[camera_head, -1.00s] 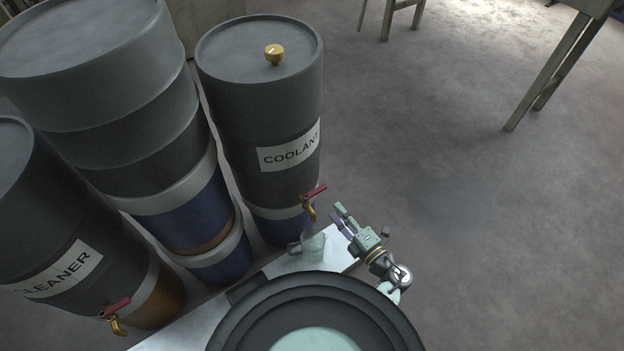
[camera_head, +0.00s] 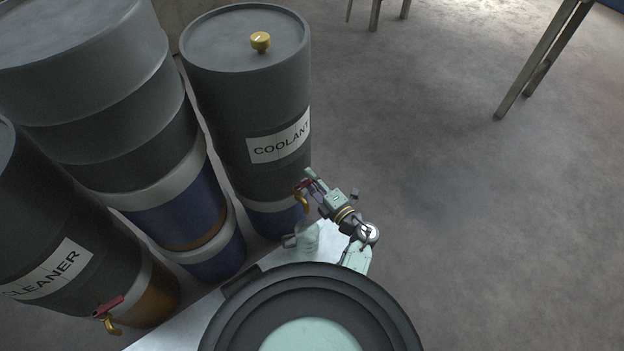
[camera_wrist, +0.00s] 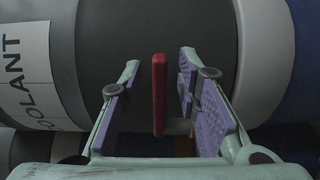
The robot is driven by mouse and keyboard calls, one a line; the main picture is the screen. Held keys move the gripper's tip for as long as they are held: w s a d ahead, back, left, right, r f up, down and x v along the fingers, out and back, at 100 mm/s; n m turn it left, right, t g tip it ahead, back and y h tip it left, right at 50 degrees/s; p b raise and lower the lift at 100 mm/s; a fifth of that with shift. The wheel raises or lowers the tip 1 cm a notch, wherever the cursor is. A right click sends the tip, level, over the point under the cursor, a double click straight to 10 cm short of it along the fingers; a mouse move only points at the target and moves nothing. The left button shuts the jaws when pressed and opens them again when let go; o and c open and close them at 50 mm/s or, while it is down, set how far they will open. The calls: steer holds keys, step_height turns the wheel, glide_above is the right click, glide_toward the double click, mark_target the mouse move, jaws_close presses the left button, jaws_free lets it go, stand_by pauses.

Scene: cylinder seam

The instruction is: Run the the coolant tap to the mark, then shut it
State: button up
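The coolant drum (camera_head: 255,100) is dark grey with a white COOLANT label (camera_head: 279,137). Its brass tap (camera_head: 301,201) has a red lever, partly hidden by my gripper in the head view. A clear jug (camera_head: 307,238) stands below the spout; its mark and any liquid are too small to tell. My gripper (camera_head: 303,181) is at the lever. In the wrist view the red lever (camera_wrist: 159,94) stands between the two purple-padded fingers of my open gripper (camera_wrist: 158,92), with a gap on both sides.
The cleaner drum (camera_head: 60,230), with its own red-levered tap (camera_head: 109,312), stands at the left. Stacked drums (camera_head: 90,90) stand between. The jug is on a white surface (camera_head: 190,332). A brass knob (camera_head: 260,40) tops the coolant drum.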

jaws_close()
stand_by(0.8)
